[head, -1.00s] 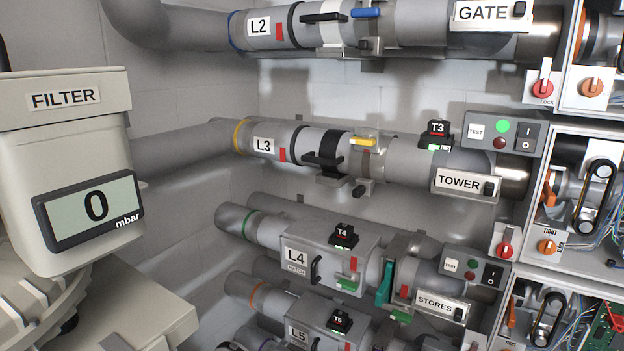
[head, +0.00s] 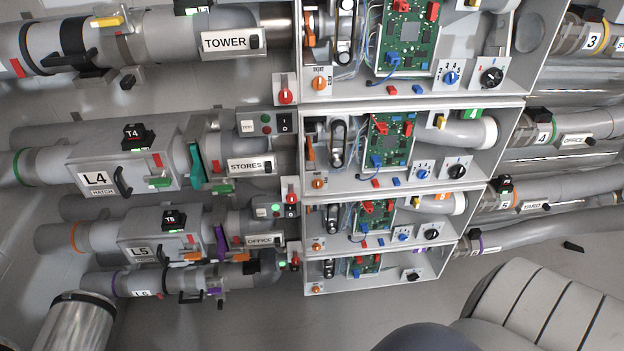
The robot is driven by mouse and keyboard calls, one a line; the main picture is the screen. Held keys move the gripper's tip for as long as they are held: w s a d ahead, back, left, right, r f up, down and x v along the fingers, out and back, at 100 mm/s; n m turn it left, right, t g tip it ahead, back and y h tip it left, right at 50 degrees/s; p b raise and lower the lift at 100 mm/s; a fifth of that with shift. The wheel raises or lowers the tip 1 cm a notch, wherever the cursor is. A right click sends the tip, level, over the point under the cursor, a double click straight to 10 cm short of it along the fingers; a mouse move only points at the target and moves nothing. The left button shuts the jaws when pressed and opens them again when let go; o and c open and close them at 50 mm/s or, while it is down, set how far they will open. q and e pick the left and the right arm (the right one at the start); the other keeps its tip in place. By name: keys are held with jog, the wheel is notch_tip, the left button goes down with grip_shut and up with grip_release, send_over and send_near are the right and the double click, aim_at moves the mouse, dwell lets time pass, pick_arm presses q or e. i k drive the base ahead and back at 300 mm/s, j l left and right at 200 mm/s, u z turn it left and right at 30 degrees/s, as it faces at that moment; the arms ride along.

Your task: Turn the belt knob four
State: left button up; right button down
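The line four box (head: 400,189) is an open grey box beside the STORES pipe, below the TOWER line's box. A dark belt loop (head: 338,142) stands upright inside it at the left. An orange knob (head: 318,183) is on a small white plate at the box's lower left, below the belt; I take it as belt knob four. Its pointer direction and lettering are too small to read. An orange lever (head: 310,148) is left of the belt. Neither of my grippers is in view.
The similar TOWER box (head: 430,103) is directly above, and smaller boxes are stacked below. A red knob (head: 292,197) sits near the lower left corner. A green circuit board (head: 392,138) with wires is right of the belt. The floor (head: 350,318) below looks mostly clear.

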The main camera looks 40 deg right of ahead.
aim_at(317, 183)
jog(key=z, duration=1.25)
